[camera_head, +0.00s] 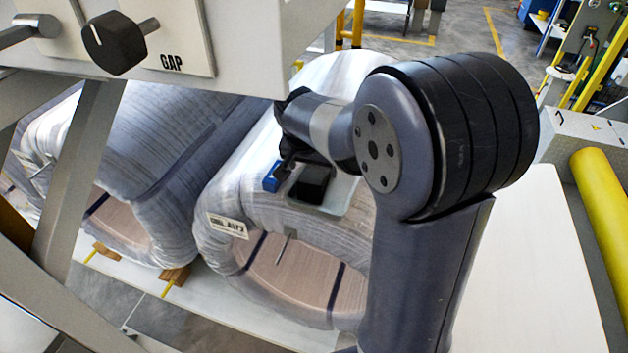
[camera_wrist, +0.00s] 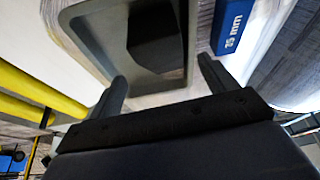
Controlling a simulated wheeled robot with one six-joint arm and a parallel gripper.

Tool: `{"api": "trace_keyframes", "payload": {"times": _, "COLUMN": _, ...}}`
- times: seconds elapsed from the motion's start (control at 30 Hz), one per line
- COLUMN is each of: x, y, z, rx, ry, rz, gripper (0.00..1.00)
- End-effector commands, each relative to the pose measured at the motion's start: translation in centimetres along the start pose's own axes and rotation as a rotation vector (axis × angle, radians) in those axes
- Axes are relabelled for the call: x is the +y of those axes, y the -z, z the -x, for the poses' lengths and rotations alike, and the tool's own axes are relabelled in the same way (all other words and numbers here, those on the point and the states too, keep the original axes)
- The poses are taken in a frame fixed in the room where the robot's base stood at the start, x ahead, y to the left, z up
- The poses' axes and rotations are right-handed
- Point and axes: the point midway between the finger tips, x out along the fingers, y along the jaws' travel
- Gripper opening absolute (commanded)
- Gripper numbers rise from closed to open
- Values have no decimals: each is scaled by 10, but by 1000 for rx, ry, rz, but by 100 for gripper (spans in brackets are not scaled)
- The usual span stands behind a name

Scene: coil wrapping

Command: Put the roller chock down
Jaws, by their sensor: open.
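A black block, which looks like the roller chock (camera_head: 312,182), lies in a shallow grey tray (camera_head: 334,206) on top of the wrapped coil (camera_head: 239,210). In the wrist view the dark block (camera_wrist: 153,35) sits inside the tray, whose grey rim (camera_wrist: 75,30) is close to my fingers. My gripper (camera_head: 287,163) is at the tray's upper left edge in the head view. In the wrist view my gripper (camera_wrist: 162,72) is open, with its two fingers apart and nothing held between them. Whether the fingertips touch the tray is unclear.
A blue block (camera_head: 271,177) marked in mm lies just left of the tray; it also shows in the wrist view (camera_wrist: 240,30). A second wrapped coil (camera_head: 170,150) lies to the left. A panel (camera_head: 235,45) with a black knob overhangs the upper left. A yellow roller (camera_head: 603,215) is at right.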

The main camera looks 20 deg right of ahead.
Motion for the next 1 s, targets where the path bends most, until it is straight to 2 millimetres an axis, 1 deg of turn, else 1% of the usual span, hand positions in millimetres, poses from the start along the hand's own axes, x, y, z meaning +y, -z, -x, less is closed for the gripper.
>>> {"api": "trace_keyframes", "payload": {"times": 0.2, "x": -2, "y": 2, "z": -29, "rx": -5, "ry": -3, "rz": -1, "gripper": 80}}
{"api": "trace_keyframes", "payload": {"times": 0.3, "x": -2, "y": 2, "z": -39, "rx": -4, "ry": -2, "rz": 0, "gripper": 80}}
{"api": "trace_keyframes", "payload": {"times": 0.4, "x": -2, "y": 2, "z": -42, "rx": -2, "ry": 0, "rz": 0, "gripper": 80}}
{"api": "trace_keyframes", "payload": {"times": 0.6, "x": -2, "y": 2, "z": -43, "rx": -1, "ry": 0, "rz": -1, "gripper": 80}}
{"api": "trace_keyframes", "payload": {"times": 1.0, "x": -2, "y": 2, "z": -42, "rx": -1, "ry": 0, "rz": -1, "gripper": 47}}
